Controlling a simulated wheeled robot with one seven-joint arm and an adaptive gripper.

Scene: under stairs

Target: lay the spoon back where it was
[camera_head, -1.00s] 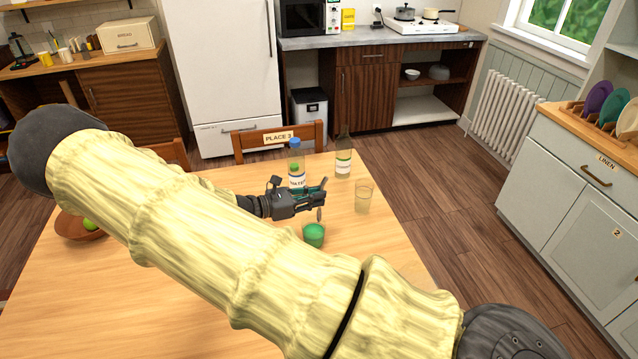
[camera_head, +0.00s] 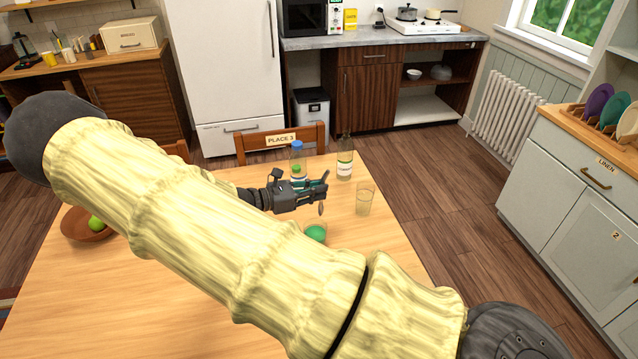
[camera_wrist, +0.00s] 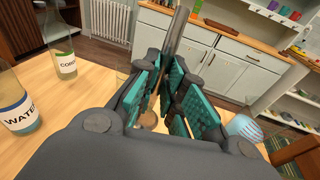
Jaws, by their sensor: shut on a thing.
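My gripper (camera_head: 318,190) is above the far part of the wooden table (camera_head: 110,290). It is shut on the spoon, whose lower end (camera_head: 321,208) hangs below the fingers in the head view. In the wrist view, the spoon's grey handle (camera_wrist: 177,30) sticks out beyond the teal finger pads. The spoon appears steeply tilted and clear of the tabletop.
A blue-capped water bottle (camera_head: 298,158) stands behind my gripper, with a second bottle (camera_head: 345,160) to its right. A clear glass (camera_head: 364,199) stands right of the gripper. A brown bowl (camera_head: 76,230) with green fruit sits at left. The near left tabletop is clear.

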